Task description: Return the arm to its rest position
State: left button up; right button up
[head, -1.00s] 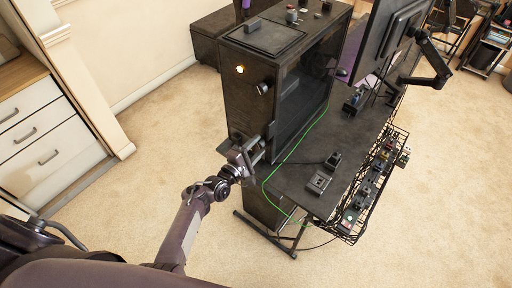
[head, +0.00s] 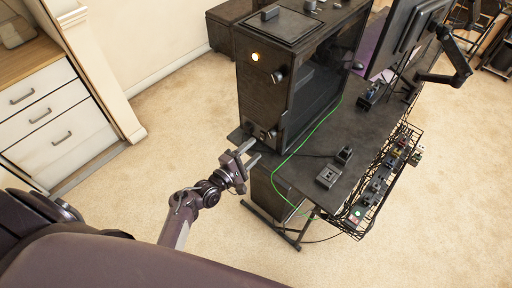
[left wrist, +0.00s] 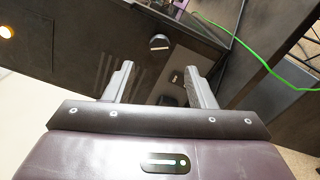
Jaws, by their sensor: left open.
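My left gripper (head: 250,154) is open and empty in the head view, just left of the desk edge and near the lower front of the black computer tower. In the left wrist view its two fingers (left wrist: 158,85) stand apart with nothing between them. The dark front of the tower (left wrist: 85,45) fills much of that view beyond the fingers. The tower (head: 262,95) stands upright on the dark desk (head: 335,150), with a lit yellow button (head: 255,57) on its front. My right gripper is not in view.
A green cable (head: 308,140) runs along the tower and over the desk edge. A wire basket (head: 352,222) with small items hangs on the desk's right side. A monitor (head: 405,40) on an arm stands behind. White drawers (head: 50,115) are at left. Carpet (head: 130,195) between is clear.

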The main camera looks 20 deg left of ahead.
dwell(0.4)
pick_arm(q)
jog(key=s+d+f+m+g+y, duration=0.1)
jog(key=s+f+m+g, duration=0.3)
jog(key=f, duration=0.5)
jog(key=s+d+f+m+g+y+b, duration=0.1)
jog(key=s+d+f+m+g, duration=0.15)
jog(key=s+f, duration=0.55)
jog(key=s+d+f+m+g, duration=0.15)
jog(key=s+f+m, duration=0.25)
jog(key=f, duration=0.6)
jog(key=s+a+f+m+g+y, duration=0.1)
jog(key=s+a+f+m+g, duration=0.1)
jog(key=s, duration=0.6)
jog(key=s+a+f+m+g+y, duration=0.1)
jog(key=s+a+f+m+g, duration=0.2)
jog(key=s+f, duration=0.3)
jog(key=s+a+f+m+g+y+b, duration=0.1)
jog(key=s+a+f+m+g+y, duration=0.1)
jog(key=s, duration=1)
notch_tip(320, 180, down, 2)
jog(key=m+g, duration=0.1)
jog(key=m, duration=0.2)
jog(key=shift+s+a+f, duration=0.2)
jog(key=shift+a+f, duration=0.05)
jog(key=shift+a, duration=0.1)
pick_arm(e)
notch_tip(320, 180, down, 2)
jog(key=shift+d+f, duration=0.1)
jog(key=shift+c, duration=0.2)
